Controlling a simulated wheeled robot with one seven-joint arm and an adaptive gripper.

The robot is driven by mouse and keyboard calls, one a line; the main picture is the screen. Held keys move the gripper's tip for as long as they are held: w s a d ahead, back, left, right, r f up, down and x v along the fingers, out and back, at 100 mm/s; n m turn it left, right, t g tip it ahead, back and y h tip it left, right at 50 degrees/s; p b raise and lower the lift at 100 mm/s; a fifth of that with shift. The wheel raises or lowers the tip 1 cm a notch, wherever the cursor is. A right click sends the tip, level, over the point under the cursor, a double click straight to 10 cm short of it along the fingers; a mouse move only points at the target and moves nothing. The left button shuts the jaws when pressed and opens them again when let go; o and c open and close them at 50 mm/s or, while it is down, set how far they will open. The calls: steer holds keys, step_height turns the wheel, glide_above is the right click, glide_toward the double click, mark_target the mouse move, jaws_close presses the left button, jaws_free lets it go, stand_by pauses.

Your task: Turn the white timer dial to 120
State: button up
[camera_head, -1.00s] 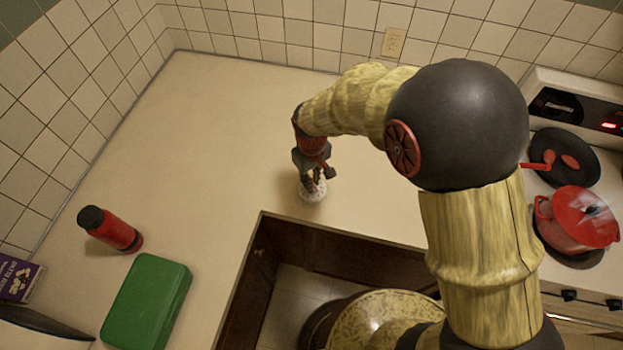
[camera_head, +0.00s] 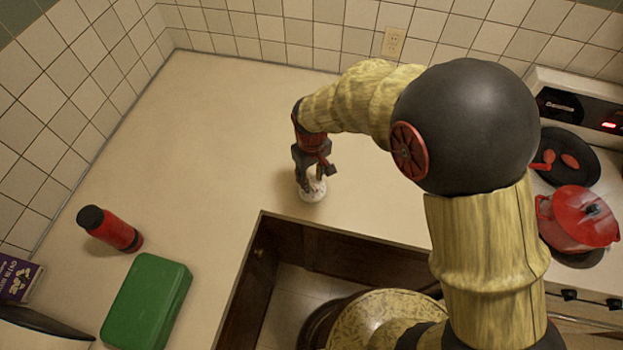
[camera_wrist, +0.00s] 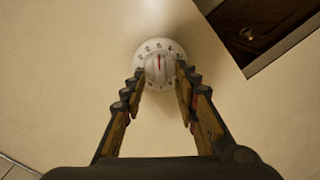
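The white timer (camera_head: 313,191) stands on the beige counter, close to the inner corner of the counter's front edge. In the wrist view its round white dial (camera_wrist: 158,48) has dark marks around the rim and a raised centre knob with a red line pointing roughly up in the picture. The marks are too small to read. My gripper (camera_wrist: 160,75) points down at the timer, its two fingers apart with one on each side of the knob. I cannot tell whether they touch it. In the head view my gripper (camera_head: 317,178) covers part of the timer.
A red bottle with a black cap (camera_head: 112,230) and a green box (camera_head: 146,302) are at the left. A purple box (camera_head: 17,278) is at the left edge. A red pot (camera_head: 578,222) and black pan (camera_head: 566,157) sit on the stove at right. Counter around the timer is clear.

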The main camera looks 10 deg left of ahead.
mark_target(316, 196)
step_height(316, 196, up, 11)
stand_by(0.3)
steer(key=shift+f, duration=0.1)
stand_by(0.4)
steer(key=s+d+r+m+t+b, duration=0.2)
steer(key=s+d, duration=0.3)
steer(key=d, duration=0.4)
steer(key=s+d+r+m+t+b, duration=0.1)
steer(key=s+d+r+m, duration=0.3)
steer(key=d, duration=0.5)
steer(key=s+d+r+m+t+b, duration=0.2)
steer(key=s+d+r, duration=0.3)
steer(key=d, duration=0.4)
steer(key=shift+s+d+m+t+b, duration=0.2)
steer(key=shift+s+m+t+b, duration=0.15)
steer(key=shift+m+b, duration=0.2)
steer(key=shift+s, duration=0.1)
